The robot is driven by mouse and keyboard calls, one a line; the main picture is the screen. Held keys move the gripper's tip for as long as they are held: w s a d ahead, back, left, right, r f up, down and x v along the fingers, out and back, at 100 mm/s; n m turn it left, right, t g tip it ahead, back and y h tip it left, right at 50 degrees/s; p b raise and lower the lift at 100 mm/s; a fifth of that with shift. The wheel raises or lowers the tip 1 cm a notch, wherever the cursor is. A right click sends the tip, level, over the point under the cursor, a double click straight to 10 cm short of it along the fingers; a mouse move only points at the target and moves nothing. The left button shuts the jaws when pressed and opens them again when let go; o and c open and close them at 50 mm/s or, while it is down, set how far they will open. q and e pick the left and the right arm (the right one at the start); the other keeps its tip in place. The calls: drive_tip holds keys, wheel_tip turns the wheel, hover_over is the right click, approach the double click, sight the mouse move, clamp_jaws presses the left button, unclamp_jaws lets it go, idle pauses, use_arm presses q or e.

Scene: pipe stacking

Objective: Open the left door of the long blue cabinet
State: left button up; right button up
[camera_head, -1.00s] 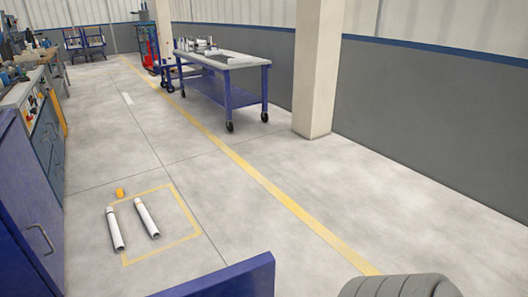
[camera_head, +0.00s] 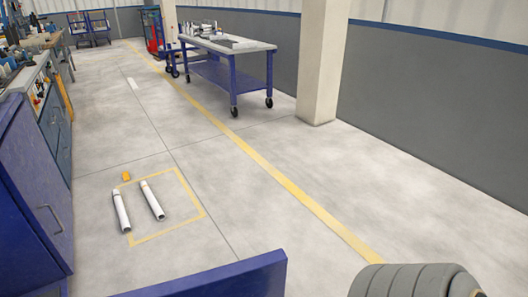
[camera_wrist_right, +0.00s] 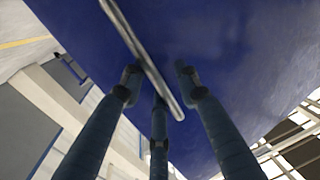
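The blue cabinet (camera_head: 30,190) stands at the left edge of the head view, with a grey bar handle (camera_head: 50,218) on its visible door face. A blue panel (camera_head: 230,277) crosses the bottom of the head view; I cannot tell whether it is an opened door. In the right wrist view a metal handle bar (camera_wrist_right: 143,60) runs in front of a blue surface (camera_wrist_right: 240,50). My right gripper (camera_wrist_right: 158,75) has its fingers spread, with the bar running between them; contact is unclear. My left gripper is not in view.
White pipes (camera_head: 153,200) and an orange piece (camera_head: 126,176) lie by a yellow floor outline. A blue wheeled table (camera_head: 232,75) stands near a pillar (camera_head: 320,70). A workbench (camera_head: 45,70) lines the far left.

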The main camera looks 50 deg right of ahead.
drive_tip(key=shift+s, duration=0.35)
drive_tip(key=s+a, duration=0.1)
drive_tip(key=s, duration=1)
drive_tip(key=shift+a, duration=0.35)
drive_tip(key=shift+s, duration=0.15)
